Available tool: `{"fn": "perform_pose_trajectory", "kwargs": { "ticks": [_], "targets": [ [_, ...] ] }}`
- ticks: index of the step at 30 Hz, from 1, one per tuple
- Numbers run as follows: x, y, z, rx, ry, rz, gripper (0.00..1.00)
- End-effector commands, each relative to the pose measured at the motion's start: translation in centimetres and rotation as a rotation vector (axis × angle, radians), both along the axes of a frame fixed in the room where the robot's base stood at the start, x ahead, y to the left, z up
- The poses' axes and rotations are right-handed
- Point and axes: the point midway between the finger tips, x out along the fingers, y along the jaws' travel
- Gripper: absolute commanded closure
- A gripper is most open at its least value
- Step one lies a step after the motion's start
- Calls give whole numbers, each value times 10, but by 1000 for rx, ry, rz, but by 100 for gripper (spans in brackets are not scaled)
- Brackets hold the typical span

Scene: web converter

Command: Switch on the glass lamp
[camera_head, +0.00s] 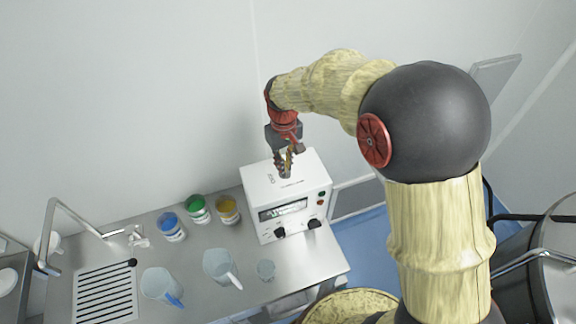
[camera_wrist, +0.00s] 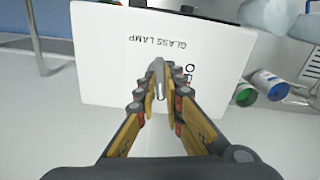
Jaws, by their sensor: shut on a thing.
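The glass lamp (camera_head: 257,192) is a white box with a dark display and black knobs on its front, standing on the steel counter. In the wrist view its white top (camera_wrist: 110,60) shows the words GLASS LAMP and part of a label next to my fingers. My gripper (camera_head: 286,165) is above the top of the box, pointing down. In the wrist view my gripper (camera_wrist: 161,95) is shut on a small grey metal switch lever (camera_wrist: 159,70) that stands up from the top. The fingers hide the lever's base and part of the label.
Blue, green and yellow-lidded jars (camera_head: 198,209) stand left of the lamp on the counter (camera_head: 200,262). Clear jugs (camera_head: 220,267) and a small beaker (camera_head: 265,270) stand in front. A sink tap (camera_head: 75,222) and drain grid are at the left. A wall rises behind.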

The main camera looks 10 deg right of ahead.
Motion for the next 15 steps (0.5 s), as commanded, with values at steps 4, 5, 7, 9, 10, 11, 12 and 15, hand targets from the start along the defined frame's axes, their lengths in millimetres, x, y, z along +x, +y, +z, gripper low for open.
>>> {"fn": "perform_pose_trajectory", "kwargs": {
  "ticks": [4, 5, 7, 9, 10, 11, 12, 15],
  "targets": [
    [-2, -1, -2, -2, 6, -88, 100],
    [-2, -1, -2, -2, 6, -102, 100],
    [-2, -1, -2, -3, 5, -133, 100],
    [-2, -1, -2, -3, 5, -158, 100],
    [-2, -1, -2, -3, 5, -167, 100],
    [-2, -1, -2, -3, 5, -176, 100],
    [-2, -1, -2, -3, 5, -184, 100],
    [-2, -1, -1, -3, 5, -200, 100]
  ]
}}
